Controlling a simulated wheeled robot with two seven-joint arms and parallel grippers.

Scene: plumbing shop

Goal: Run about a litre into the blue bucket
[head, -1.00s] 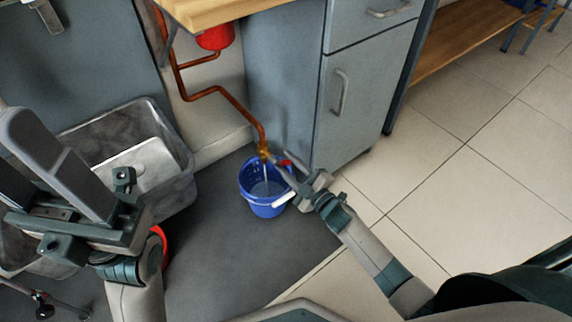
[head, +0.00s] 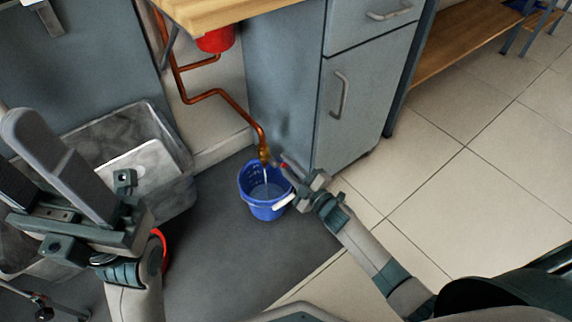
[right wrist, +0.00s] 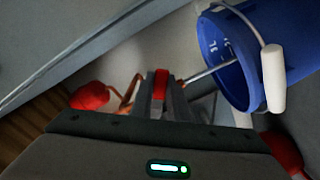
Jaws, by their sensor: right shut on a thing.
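The blue bucket (head: 264,205) stands upright on the dark mat under a brass tap (head: 264,154) at the end of a copper pipe. A thin stream of water runs from the tap into the bucket, and water covers its bottom. My right gripper (head: 285,163) is shut on the tap's red lever, which shows between its fingers in the right wrist view (right wrist: 161,84). That view also shows the bucket with its white handle grip and a scale mark inside. The exact water level is hard to read. My left gripper (head: 22,150) is empty, its fingers apart, at the left.
A grey plastic tub (head: 180,165) stands left of the bucket, against the wall. A grey cabinet (head: 290,85) rises close behind the tap, and a wooden worktop (head: 225,12) overhangs the pipe. The tiled floor (head: 470,190) at the right is clear.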

